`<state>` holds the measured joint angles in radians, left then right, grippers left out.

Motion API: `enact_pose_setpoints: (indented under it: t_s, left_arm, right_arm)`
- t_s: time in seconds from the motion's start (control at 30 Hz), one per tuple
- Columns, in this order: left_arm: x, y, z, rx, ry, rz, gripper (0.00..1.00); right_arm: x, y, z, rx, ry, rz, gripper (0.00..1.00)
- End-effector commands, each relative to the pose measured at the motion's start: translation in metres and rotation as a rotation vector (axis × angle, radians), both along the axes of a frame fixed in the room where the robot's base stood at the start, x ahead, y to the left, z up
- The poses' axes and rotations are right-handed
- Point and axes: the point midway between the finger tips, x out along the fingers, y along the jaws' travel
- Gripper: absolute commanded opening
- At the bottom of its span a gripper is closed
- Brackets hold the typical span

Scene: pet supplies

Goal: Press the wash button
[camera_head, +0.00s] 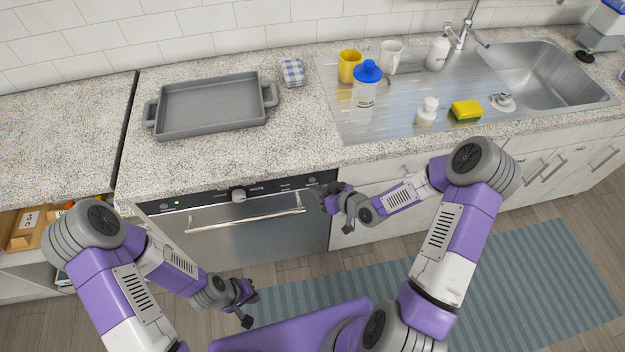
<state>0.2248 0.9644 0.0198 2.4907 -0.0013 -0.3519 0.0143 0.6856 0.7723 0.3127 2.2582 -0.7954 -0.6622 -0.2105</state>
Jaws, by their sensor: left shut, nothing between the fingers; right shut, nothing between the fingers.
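A dishwasher (262,240) with a steel front is set under the counter. Its black control panel (210,198) runs along the top edge, with a round silver knob (238,195) near the middle and small white markings. The markings are too small to read, so I cannot tell which one is the wash button. My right gripper (330,197) is shut and empty at the right end of the panel, where it hides part of it; I cannot tell whether it touches. My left gripper (246,302) is shut and empty, low in front of the dishwasher.
The dishwasher's bar handle (245,221) sticks out below the panel.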

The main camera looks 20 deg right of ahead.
Motion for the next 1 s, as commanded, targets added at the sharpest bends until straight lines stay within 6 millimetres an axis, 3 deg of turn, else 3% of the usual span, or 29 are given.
enact_pose_setpoints:
  t_s: [1.0]
  left_arm:
    - [0.0,0.0,-0.0029,0.0,0.0,0.0,0.0]
  right_arm:
    - [0.0087,-0.0007,0.0001,0.0,0.0,0.0,0.0]
